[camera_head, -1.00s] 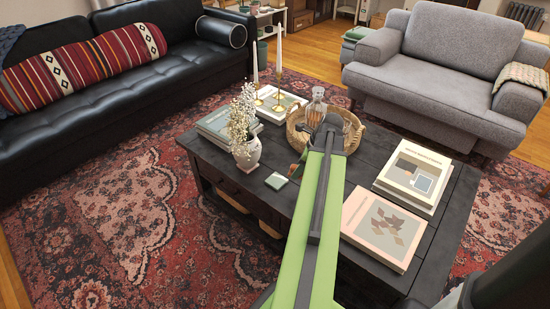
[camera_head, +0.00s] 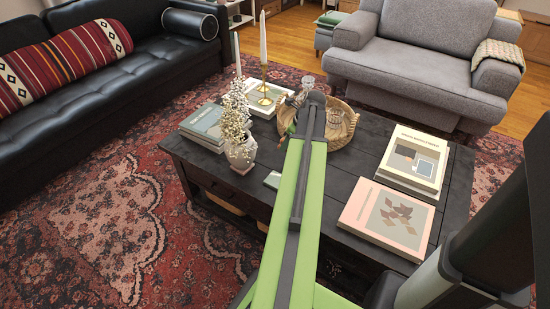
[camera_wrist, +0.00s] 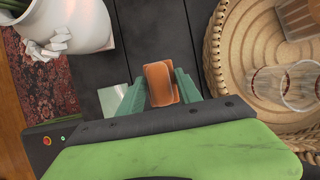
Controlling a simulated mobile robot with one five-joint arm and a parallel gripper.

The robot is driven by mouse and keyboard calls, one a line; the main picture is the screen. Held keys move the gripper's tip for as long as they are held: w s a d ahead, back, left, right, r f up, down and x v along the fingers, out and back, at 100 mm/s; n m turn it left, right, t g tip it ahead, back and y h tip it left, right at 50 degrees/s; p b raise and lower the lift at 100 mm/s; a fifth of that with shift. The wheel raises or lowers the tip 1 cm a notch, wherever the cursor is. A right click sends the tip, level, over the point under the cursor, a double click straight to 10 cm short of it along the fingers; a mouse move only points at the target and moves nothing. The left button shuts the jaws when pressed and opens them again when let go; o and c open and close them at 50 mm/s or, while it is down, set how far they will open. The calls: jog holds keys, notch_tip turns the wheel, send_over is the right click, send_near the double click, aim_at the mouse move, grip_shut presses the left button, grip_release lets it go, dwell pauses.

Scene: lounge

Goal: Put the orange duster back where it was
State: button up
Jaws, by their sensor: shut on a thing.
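The orange duster (camera_wrist: 160,84) shows in the wrist view as a small orange-brown block between the two teal fingers of my gripper (camera_wrist: 161,90). My gripper is shut on it. The dark plank top of the coffee table (camera_head: 352,163) lies beneath; I cannot tell whether the duster touches it. The wrist view shows the duster between a white vase (camera_wrist: 82,22) on the left and a round woven tray (camera_wrist: 213,62) on the right.
The tray holds clear glasses (camera_wrist: 269,82) and a decanter (camera_head: 304,84). A pale coaster (camera_head: 272,180) lies near the table's front edge, partly behind my arm. Book stacks (camera_head: 385,217) fill the right side. A candlestick (camera_head: 265,93) stands on books at the back.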

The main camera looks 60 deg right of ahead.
jog(key=b, duration=0.2)
send_over(274, 156)
jog(key=s, duration=0.1)
jog(key=f, duration=0.3)
jog(key=shift+s, duration=0.2)
jog(key=shift+f+b, duration=2.1)
jog(key=shift+f, duration=0.1)
jog(key=o, duration=1.2)
jog(key=shift+r, duration=0.1)
jog(key=shift+r+p, duration=0.3)
jog(key=shift+p, duration=0.05)
jog(key=p+v, duration=1)
jog(key=v, duration=0.1)
jog(key=shift+r+p, duration=0.25)
jog(key=shift+p, duration=0.1)
jog(key=shift+s+r, duration=0.15)
jog(key=shift+r, duration=0.05)
jog(key=shift+f, duration=0.1)
